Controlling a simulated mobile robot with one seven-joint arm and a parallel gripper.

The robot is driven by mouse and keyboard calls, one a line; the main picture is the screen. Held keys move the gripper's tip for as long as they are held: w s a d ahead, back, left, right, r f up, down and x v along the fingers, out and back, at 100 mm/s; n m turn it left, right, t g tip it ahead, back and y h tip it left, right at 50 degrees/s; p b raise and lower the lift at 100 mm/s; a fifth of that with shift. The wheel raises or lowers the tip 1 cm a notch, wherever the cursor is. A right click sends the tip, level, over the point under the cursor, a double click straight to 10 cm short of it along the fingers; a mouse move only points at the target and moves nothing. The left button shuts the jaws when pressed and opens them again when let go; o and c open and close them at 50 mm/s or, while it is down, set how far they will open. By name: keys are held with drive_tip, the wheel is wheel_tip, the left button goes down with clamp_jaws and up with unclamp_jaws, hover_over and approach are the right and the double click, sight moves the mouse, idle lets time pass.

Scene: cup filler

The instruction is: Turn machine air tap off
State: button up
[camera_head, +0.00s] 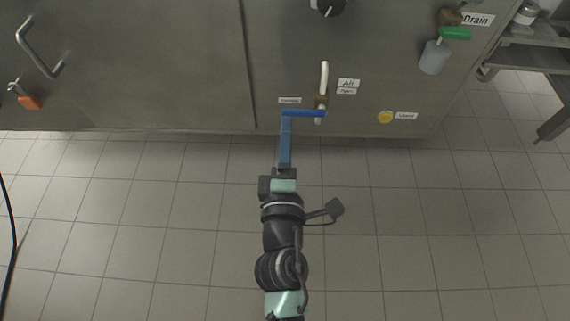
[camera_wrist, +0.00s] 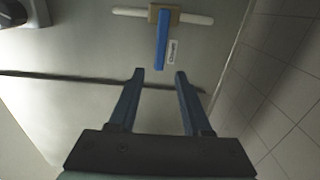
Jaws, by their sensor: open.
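The air tap has a blue lever (camera_head: 303,113) on a brass valve body (camera_head: 321,102), set in a white pipe on the machine's front beside the "Air" label. The lever points left in the head view, crosswise to the pipe. It also shows in the wrist view (camera_wrist: 162,40), with the white pipe (camera_wrist: 193,19) across its top end. My gripper (camera_wrist: 160,73) is open, and the lever's free end lies between or just beyond its fingertips. In the head view my gripper (camera_head: 286,120) overlaps the lever's left end. I cannot tell whether they touch.
The steel machine front (camera_head: 180,60) spans the back. A drain valve with a green handle (camera_head: 455,33) is at the upper right, and a yellow knob (camera_head: 385,117) is right of the tap. A metal rack (camera_head: 530,50) stands at the far right.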

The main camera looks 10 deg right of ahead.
drive_tip(key=b+v, duration=0.1)
drive_tip(key=v, duration=0.5)
drive_tip(key=shift+s, duration=0.4)
